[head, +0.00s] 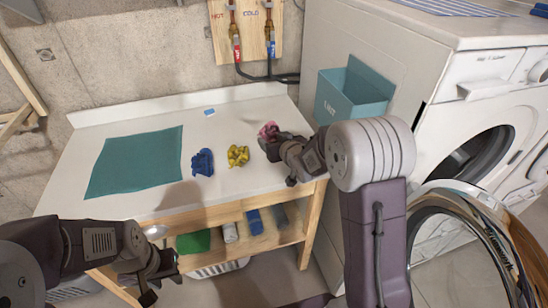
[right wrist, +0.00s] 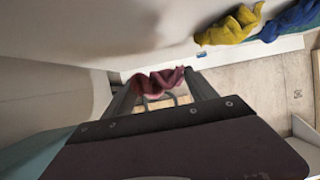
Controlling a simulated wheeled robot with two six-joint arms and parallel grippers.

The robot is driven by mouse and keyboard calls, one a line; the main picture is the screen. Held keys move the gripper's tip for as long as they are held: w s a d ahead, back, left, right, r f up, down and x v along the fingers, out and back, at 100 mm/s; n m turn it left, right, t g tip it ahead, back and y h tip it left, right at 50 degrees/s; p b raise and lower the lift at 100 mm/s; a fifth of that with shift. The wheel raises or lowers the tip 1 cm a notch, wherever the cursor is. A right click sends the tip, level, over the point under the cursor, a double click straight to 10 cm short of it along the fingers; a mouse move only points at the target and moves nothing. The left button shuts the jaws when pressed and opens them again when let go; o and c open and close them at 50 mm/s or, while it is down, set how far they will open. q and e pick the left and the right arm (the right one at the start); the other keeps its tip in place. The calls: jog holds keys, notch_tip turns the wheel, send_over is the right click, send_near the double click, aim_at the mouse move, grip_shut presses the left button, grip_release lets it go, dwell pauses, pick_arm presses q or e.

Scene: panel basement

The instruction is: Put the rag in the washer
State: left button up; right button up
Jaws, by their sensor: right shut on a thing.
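A crumpled dark pink rag (head: 268,131) is between the fingers of my right gripper (head: 270,143), over the right part of the white bench top. In the right wrist view the rag (right wrist: 158,82) spans the gap between the two fingers, which are shut on it. The white washer (head: 445,130) stands at the right. Its round door (head: 480,235) is swung open and the dark drum opening (head: 478,160) shows. My left gripper (head: 164,284) is low in front of the bench, its fingers apart and empty.
A yellow rag (head: 238,155) and a blue rag (head: 202,162) lie on the bench beside a teal mat (head: 135,162). A teal lint bin (head: 352,93) is at the washer's side. Rolled cloths (head: 254,222) lie on the shelf below.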

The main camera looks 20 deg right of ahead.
notch_tip(320, 180, down, 5)
jog(key=shift+s+r+b, duration=0.1)
jog(key=shift+r+b, duration=0.05)
jog(key=shift+b, duration=0.25)
jog(key=shift+f, duration=0.45)
jog(key=shift+r, duration=0.1)
jog(key=o, duration=1.3)
jog(key=shift+f, duration=0.2)
